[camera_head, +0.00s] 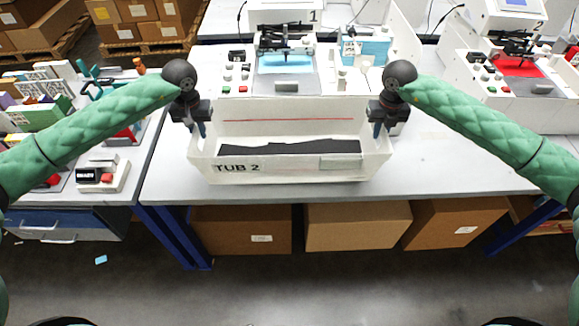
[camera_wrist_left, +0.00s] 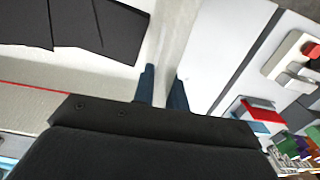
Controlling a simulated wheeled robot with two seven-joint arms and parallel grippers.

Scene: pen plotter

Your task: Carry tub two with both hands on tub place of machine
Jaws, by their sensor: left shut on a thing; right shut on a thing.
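Tub two (camera_head: 290,172) is a white open tub labelled TUB 2, with dark flat pieces inside and a red line along its inner back wall. It is in the middle of the head view, in front of the machine (camera_head: 285,82). My left gripper (camera_head: 202,130) is shut on the tub's left wall; the left wrist view shows its fingers (camera_wrist_left: 162,88) on either side of the wall rim (camera_wrist_left: 168,45). My right gripper (camera_head: 378,130) is shut on the right wall. Whether the tub touches the table, and the tub place itself, I cannot tell.
The white table (camera_head: 450,165) is clear to the right of the tub. A second machine (camera_head: 515,75) stands at the right. A side table at the left holds a small switch box (camera_head: 103,175) and many items. Cardboard boxes (camera_head: 358,226) sit below.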

